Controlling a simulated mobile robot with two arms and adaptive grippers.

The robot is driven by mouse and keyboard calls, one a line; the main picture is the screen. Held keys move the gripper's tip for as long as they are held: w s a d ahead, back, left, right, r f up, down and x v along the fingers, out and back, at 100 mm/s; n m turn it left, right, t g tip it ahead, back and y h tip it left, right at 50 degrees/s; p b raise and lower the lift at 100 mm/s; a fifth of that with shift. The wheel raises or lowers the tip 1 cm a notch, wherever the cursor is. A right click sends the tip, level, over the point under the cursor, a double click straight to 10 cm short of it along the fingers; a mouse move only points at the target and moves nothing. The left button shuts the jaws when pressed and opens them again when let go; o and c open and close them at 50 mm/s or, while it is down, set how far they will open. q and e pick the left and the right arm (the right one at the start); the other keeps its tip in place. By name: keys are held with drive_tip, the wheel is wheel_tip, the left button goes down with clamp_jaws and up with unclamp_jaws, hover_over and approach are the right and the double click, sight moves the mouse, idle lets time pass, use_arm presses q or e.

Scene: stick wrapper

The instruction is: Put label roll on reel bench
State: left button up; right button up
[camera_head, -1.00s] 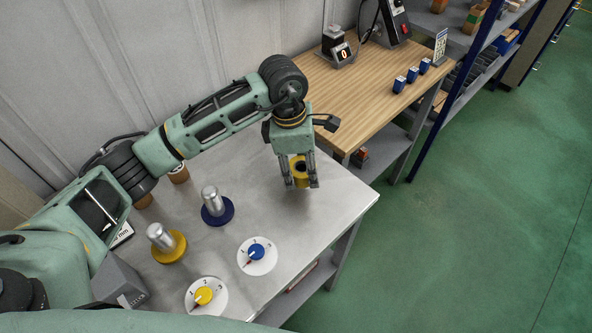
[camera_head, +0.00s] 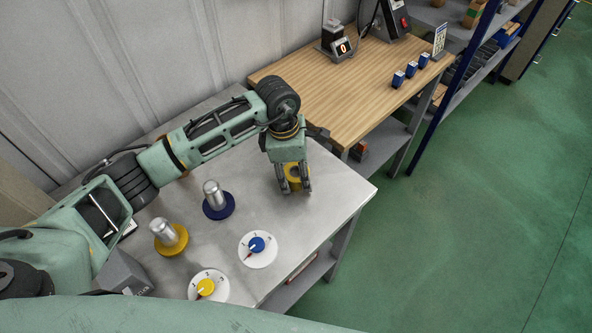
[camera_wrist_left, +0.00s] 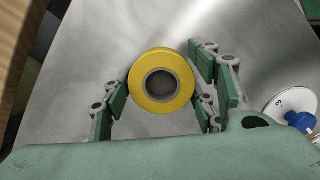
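The yellow label roll (camera_head: 293,180) sits between the fingers of my left gripper (camera_head: 293,190), over the right part of the grey metal bench (camera_head: 325,190). In the left wrist view the roll (camera_wrist_left: 138,98) faces the camera, its round hole visible, with finger pads close on both sides. My left gripper is shut on it; the gap below it is hard to judge. On the bench stand a silver spindle on a yellow base (camera_head: 172,247) and a silver spindle on a blue base (camera_head: 218,208), both bare. My right gripper is not in view.
A blue dial (camera_head: 257,245) and a yellow dial (camera_head: 206,287) lie near the bench's front edge. A wooden table (camera_head: 345,95) behind holds several small blue blocks (camera_head: 411,69) and a counter (camera_head: 340,46). The bench between roll and spindles is clear.

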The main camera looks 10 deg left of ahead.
sight(288, 171)
use_arm(q)
drive_tip(key=shift+o, duration=1.1)
drive_tip(key=shift+r, duration=0.1)
drive_tip(key=shift+r, duration=0.2)
drive_tip(key=shift+a+r, duration=0.1)
drive_tip(key=shift+r, duration=0.2)
wheel_tip(288, 171, up, 11)
drive_tip(key=a+b, duration=0.1)
drive_tip(key=b, duration=0.2)
drive_tip(key=shift+s+a, duration=0.2)
drive_tip(key=shift+a, duration=0.1)
